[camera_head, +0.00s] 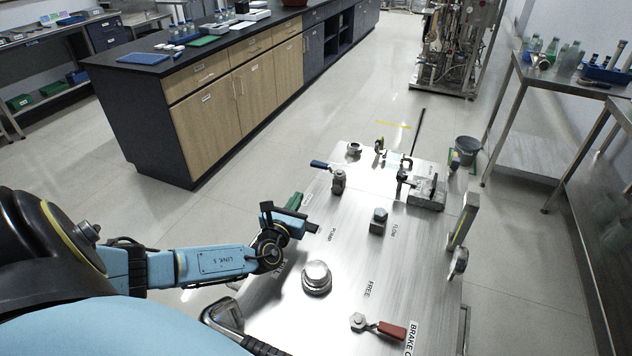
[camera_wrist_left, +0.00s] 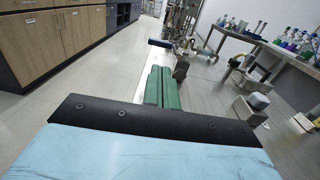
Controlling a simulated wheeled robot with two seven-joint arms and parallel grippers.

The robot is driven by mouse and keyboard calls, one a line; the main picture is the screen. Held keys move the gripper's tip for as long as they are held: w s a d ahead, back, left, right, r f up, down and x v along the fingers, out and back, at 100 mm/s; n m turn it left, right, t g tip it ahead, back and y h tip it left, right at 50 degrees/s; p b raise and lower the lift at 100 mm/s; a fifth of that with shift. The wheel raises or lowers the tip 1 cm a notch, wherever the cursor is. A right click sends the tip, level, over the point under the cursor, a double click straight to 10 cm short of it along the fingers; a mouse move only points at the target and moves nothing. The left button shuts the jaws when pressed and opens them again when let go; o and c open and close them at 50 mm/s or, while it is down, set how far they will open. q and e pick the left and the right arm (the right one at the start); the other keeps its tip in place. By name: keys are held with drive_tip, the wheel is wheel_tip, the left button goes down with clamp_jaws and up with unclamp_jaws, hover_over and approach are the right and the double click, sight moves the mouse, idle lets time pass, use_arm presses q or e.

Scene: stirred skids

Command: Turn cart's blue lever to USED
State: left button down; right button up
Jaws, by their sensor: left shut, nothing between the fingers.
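The steel cart top (camera_head: 340,270) fills the lower middle of the head view. The blue lever (camera_head: 320,164) sits on a grey valve body (camera_head: 338,183) near the cart's far left edge, its handle pointing left. In the left wrist view the blue lever (camera_wrist_left: 160,43) shows beyond the fingertips. My left gripper (camera_head: 296,198) has green fingers and is shut and empty. It is over the cart's left edge, nearer to me than the lever and apart from it. Its closed fingers (camera_wrist_left: 162,80) also show in the wrist view. I cannot read a USED label. My right gripper is out of view.
The cart also carries a round metal knob (camera_head: 316,278), a red lever (camera_head: 390,330), a square-topped knob (camera_head: 378,220) and a clamp block (camera_head: 428,193). A lab bench (camera_head: 190,120) stands to the left. A steel table (camera_head: 560,85) stands to the right.

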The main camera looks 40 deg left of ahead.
sight(317, 166)
use_arm(q)
drive_tip(key=shift+f, duration=0.6)
drive_tip(key=shift+a+b, duration=0.1)
drive_tip(key=shift+b, duration=0.25)
drive_tip(key=shift+w+a, duration=0.1)
drive_tip(key=shift+w, duration=0.3)
drive_tip(key=b+x, duration=0.4)
drive_tip(key=x, duration=0.8)
drive_tip(key=shift+w, duration=0.15)
drive_tip(key=shift+w+a+b, duration=0.15)
drive_tip(key=shift+w+b, duration=0.15)
drive_tip(key=shift+w, duration=0.05)
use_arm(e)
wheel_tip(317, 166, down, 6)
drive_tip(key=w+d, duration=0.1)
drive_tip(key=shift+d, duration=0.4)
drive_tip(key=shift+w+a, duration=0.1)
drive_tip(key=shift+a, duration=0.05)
